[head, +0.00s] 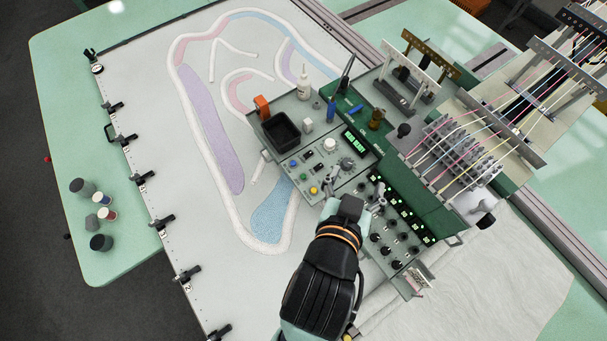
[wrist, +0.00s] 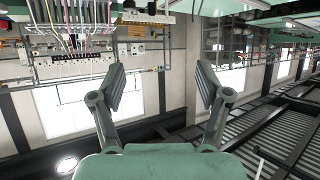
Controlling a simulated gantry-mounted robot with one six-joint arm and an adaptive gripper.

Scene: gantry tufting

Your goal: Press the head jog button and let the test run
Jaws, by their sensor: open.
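The control panel (head: 330,153) of the tufting head lies in the middle of the head view, with a green digital display (head: 356,141). Its left edge carries a blue button (head: 293,163), a green button (head: 303,179) and a yellow button (head: 313,190). The labels are too small to read, so I cannot tell which is the head jog button. My gripper (head: 357,190) is over the panel's lower edge, right of the yellow button, with its fingers apart and nothing between them. Contact cannot be told. In the wrist view the open fingers (wrist: 160,82) frame the room, not the buttons.
A black tray (head: 281,130), a white bottle (head: 304,82) and small tools stand above the buttons. A knob panel (head: 395,230) lies right of my gripper. Threaded yarn guides (head: 465,145) rise at right. Clamps (head: 162,221) line the cloth's left edge; yarn cones (head: 82,187) stand beyond.

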